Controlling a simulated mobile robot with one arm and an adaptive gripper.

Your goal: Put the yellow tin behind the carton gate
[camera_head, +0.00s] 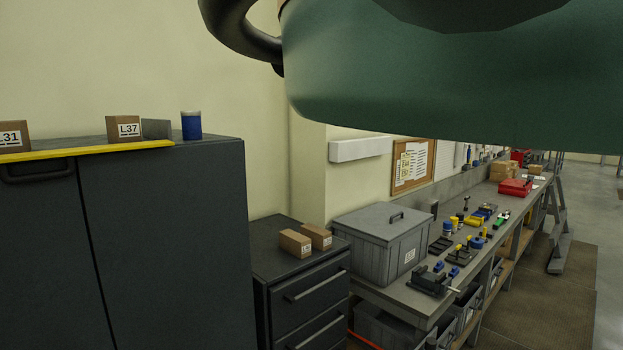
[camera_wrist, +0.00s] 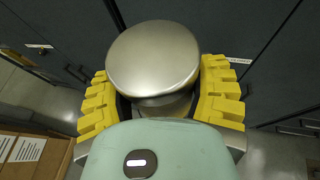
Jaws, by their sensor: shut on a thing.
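In the wrist view my gripper (camera_wrist: 162,95), with yellow ribbed finger pads, is shut on a round tin (camera_wrist: 153,58). I see mainly its silver lid; the colour of its side is hidden. My gripper and this tin do not show in the head view. In the head view two labelled cartons, L31 (camera_head: 12,137) and L37 (camera_head: 123,129), stand apart on the dark cabinet's top (camera_head: 210,141), with a gap between them. A blue tin with a pale lid (camera_head: 191,126) stands right of L37.
A grey block (camera_head: 157,129) stands between L37 and the blue tin. A yellow strip (camera_head: 90,151) runs along the cabinet's front edge. Small cartons (camera_head: 295,243) lie on a lower drawer unit. A grey lidded box (camera_head: 378,245) and tools crowd the workbench. My green arm part blocks the upper right.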

